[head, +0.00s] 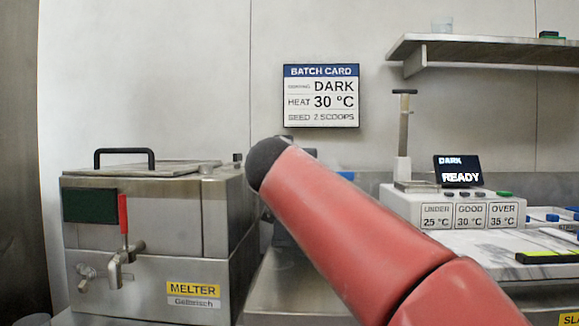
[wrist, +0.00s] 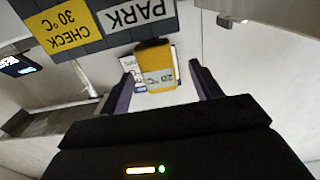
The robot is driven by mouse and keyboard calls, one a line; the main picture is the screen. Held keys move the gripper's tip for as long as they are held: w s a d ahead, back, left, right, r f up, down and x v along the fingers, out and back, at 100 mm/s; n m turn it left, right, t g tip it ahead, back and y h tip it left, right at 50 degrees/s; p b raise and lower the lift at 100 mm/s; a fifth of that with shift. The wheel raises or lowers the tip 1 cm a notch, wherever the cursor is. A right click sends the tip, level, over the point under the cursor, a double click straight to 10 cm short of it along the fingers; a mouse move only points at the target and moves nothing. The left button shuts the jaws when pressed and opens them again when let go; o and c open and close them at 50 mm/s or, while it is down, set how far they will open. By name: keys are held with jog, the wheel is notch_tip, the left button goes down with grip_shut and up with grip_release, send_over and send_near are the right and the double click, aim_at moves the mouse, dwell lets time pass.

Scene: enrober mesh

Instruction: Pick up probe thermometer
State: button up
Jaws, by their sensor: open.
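The probe thermometer (wrist: 156,68) is a yellow unit with a dark end and a pale display. It shows in the middle of the wrist view, in front of a white card with a blue band. My gripper (wrist: 161,70) is open, with one dark finger on each side of the thermometer in the picture. I see gaps on both sides, and I cannot tell how far it lies between the fingers in depth. The thermometer does not show in the head view, where my red arm covers the middle and hides the gripper.
A grey panel with PARK (wrist: 139,12) and CHECK 30 °C (wrist: 64,27) labels shows upside down near the thermometer. In the head view, a steel melter (head: 150,215) stands left, a batch card (head: 321,96) hangs on the wall, and a white station (head: 400,205) and shelf (head: 490,46) are right.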

jog(key=w+p, duration=0.1)
jog(key=w, duration=0.1)
jog(key=w+r+p, duration=0.1)
jog(key=w, duration=0.1)
jog(key=shift+d, duration=0.2)
jog(key=shift+w+f, duration=0.1)
jog(key=shift+w, duration=0.35)
jog(key=c, duration=1.1)
